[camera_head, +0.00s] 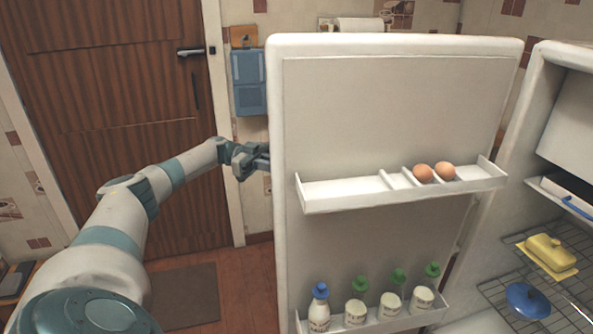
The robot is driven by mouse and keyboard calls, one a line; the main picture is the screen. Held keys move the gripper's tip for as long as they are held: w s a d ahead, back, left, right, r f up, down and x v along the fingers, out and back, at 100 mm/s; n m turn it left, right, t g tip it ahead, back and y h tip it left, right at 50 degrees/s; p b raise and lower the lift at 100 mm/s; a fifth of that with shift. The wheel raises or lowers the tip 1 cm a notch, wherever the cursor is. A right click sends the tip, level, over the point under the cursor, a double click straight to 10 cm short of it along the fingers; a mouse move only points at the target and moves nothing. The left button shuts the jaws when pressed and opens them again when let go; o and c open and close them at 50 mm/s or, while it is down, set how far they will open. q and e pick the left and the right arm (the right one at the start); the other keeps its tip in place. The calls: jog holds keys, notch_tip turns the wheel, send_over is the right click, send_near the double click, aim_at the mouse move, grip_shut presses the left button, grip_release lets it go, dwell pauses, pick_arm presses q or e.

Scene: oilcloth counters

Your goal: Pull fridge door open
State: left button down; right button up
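The white fridge door (390,110) stands wide open in the head view, its inner side facing me. The fridge body (545,85) is at the right, its inside exposed. The door's upper shelf (345,193) holds two brown eggs (434,173). The lower door shelf (425,318) holds several white bottles with blue or green caps. My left arm comes in from the left, and its gripper (262,161) is at the door's left edge. Its fingertips are partly hidden behind that edge, so I cannot tell whether they grip anything. My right gripper does not show.
Inside the fridge, a yellow butter dish (550,252) and a blue lidded dish (528,299) sit on wire racks. A closed brown wooden door (110,110) stands at the left. A dark mat (185,297) lies on the floor before it.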

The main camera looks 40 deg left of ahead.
pick_arm(q)
jog(key=shift+w+a, duration=0.2)
jog(key=shift+w, duration=0.05)
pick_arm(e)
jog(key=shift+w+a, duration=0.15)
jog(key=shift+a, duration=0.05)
pick_arm(q)
jog(key=c, duration=1.7)
grip_release()
jog(key=shift+d, duration=0.1)
jog(key=shift+c, duration=0.2)
